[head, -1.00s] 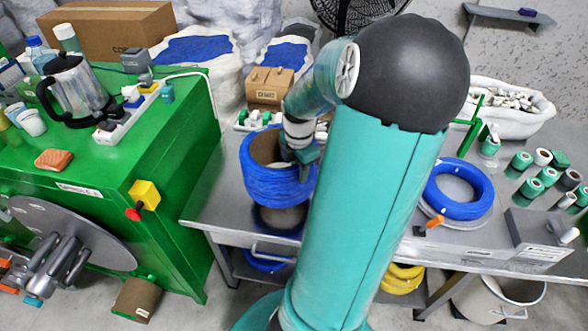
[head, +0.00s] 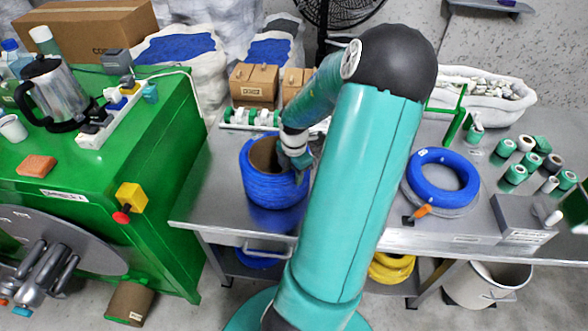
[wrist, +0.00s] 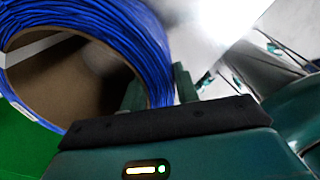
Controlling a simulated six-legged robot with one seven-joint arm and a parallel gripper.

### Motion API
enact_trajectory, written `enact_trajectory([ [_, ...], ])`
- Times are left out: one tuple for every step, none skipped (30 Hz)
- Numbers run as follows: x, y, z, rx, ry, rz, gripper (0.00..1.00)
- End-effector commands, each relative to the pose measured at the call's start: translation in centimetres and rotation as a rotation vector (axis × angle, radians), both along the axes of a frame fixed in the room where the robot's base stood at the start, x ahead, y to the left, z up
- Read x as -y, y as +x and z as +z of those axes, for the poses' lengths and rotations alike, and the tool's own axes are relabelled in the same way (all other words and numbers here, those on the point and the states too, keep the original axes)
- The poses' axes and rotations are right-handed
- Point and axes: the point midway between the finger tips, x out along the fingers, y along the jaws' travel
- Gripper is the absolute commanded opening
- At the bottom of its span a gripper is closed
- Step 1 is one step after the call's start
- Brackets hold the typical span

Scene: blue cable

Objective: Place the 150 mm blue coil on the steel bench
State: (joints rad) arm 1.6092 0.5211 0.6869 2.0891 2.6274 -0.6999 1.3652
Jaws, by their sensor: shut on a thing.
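A tall blue coil (head: 262,188) with a brown cardboard core is upright at the left part of the steel bench (head: 350,205). Its lower edge appears at the bench top, with no clear gap; I cannot tell whether it bears fully on it. My gripper (head: 302,163) is shut on the coil's right-hand wall, partly hidden by my wrist. In the wrist view the coil (wrist: 120,30) fills the upper left, its wall between the two fingers (wrist: 160,90), one finger inside the core and one outside.
A flat blue ring coil (head: 410,180) lies right of my arm, near an orange-handled tool (head: 420,212). Cardboard boxes (head: 253,84) and a row of green-and-white parts (head: 245,118) stand behind the held coil. The green cabinet (head: 150,150) is to the left. Bare steel surrounds the held coil's left side.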

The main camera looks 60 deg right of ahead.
Motion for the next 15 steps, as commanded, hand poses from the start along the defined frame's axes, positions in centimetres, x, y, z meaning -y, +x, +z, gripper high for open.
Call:
enact_trajectory([
  [0.01, -0.01, 0.03, 0.0, 0.0, -0.001, 0.0],
  [0.0, -0.02, 0.02, -0.001, 0.0, -0.001, 0.0],
  [-0.01, -0.03, 0.01, -0.001, 0.0, -0.001, 0.0],
  [-0.12, -0.15, -0.11, -0.004, 0.005, -0.001, 0.36],
  [-0.13, -0.14, -0.11, -0.004, 0.005, -0.001, 0.42],
  [-0.12, -0.14, -0.11, -0.004, 0.005, -0.001, 0.5],
  [-0.12, -0.14, -0.1, -0.004, 0.005, -0.001, 0.52],
  [-0.11, -0.13, -0.09, -0.004, 0.005, -0.001, 0.52],
  [-0.11, -0.12, -0.08, -0.003, 0.004, -0.001, 0.52],
  [-0.1, -0.12, -0.08, -0.003, 0.003, -0.001, 0.52],
  [-0.1, -0.12, -0.07, -0.003, 0.003, -0.001, 0.52],
  [-0.1, -0.11, -0.06, -0.003, 0.003, -0.001, 0.52],
  [-0.1, -0.11, -0.06, -0.003, 0.003, -0.001, 0.52],
  [-0.09, -0.1, -0.05, -0.003, 0.003, -0.001, 0.52],
  [-0.08, -0.11, 0.02, -0.002, 0.003, -0.001, 0.52],
])
